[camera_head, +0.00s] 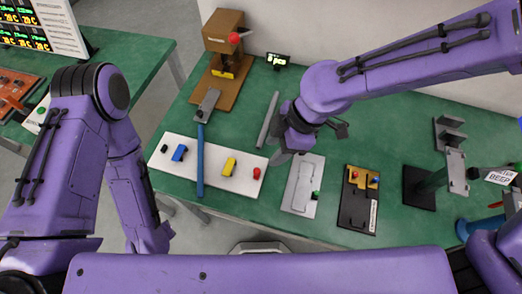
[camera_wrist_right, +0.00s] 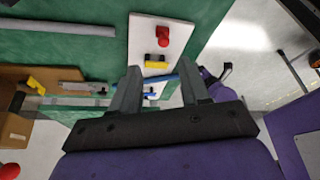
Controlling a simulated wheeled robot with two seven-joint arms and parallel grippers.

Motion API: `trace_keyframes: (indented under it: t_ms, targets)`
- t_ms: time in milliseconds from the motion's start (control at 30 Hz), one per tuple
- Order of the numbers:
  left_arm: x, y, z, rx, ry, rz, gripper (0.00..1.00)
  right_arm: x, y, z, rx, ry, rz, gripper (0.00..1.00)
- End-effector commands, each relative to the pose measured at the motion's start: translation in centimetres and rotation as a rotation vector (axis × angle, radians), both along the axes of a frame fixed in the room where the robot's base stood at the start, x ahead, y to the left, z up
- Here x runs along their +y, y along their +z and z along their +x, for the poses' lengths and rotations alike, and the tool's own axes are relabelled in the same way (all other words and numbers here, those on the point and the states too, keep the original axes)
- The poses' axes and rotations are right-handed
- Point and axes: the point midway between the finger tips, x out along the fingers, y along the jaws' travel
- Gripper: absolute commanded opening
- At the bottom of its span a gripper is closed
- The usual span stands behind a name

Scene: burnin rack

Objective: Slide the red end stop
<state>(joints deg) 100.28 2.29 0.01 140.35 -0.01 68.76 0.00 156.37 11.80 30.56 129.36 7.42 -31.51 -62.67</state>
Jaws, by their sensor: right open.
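The red end stop (camera_head: 257,173) is a small red piece at the right end of a white board (camera_head: 213,179). In the right wrist view the red end stop (camera_wrist_right: 163,36) stands beyond my fingertips, apart from them. The board also holds a yellow block (camera_head: 229,166) and a blue block (camera_head: 180,153). My right gripper (camera_head: 308,144) is open above the table, up and to the right of the end stop. In the right wrist view its fingers (camera_wrist_right: 160,68) are spread with nothing gripped. My left arm hangs at the left; its gripper does not show.
A blue bar (camera_head: 200,165) lies across the white board. A grey rod (camera_head: 268,119) lies behind the board. A wooden stand with a red knob (camera_head: 234,38) is at the back. A light plate (camera_head: 303,184) and a black fixture (camera_head: 358,200) lie to the right.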

Motion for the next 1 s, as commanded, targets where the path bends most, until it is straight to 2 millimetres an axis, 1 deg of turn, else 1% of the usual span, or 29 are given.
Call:
trace_keyframes:
  t_ms: [33,200,300,400,533,733,767,800,900,1000]
  targets:
    - [0.0,-0.1,-0.1,0.001,0.0,0.0,0.49,0.4,-1.2,-0.2,0.007,0.003,-0.004,0.46]
    - [0.0,-0.2,-0.1,0.002,0.001,0.0,0.49,2.0,-5.0,-0.1,0.01,0.003,-0.004,0.46]
    - [0.0,-0.2,-0.1,0.001,0.0,0.0,0.49,2.7,-6.7,-0.1,0.009,0.002,-0.003,0.46]
    - [0.0,-0.2,0.0,0.001,0.0,-0.001,0.49,3.2,-7.9,-0.2,0.008,0.0,-0.002,0.46]
    - [0.0,-0.2,0.0,0.001,0.0,-0.001,0.49,3.4,-8.6,-0.2,0.006,-0.003,0.0,0.46]
    - [0.0,-0.2,0.0,0.001,0.0,-0.001,0.49,3.4,-8.6,-0.1,0.004,-0.005,0.0,0.46]
    - [0.0,-0.2,0.0,0.001,0.0,-0.001,0.49,3.4,-8.6,-0.1,0.004,-0.005,0.0,0.42]
    - [0.0,-0.2,0.0,0.001,0.0,-0.001,0.49,3.4,-8.6,-0.1,0.005,-0.004,0.0,0.29]
    - [0.0,-0.2,0.0,0.001,0.0,-0.001,0.49,3.4,-8.6,-0.1,0.005,-0.004,0.0,0.0]
    - [0.0,-0.2,0.0,0.001,0.0,-0.001,0.49,3.4,-8.6,-0.1,0.004,-0.005,0.0,0.0]
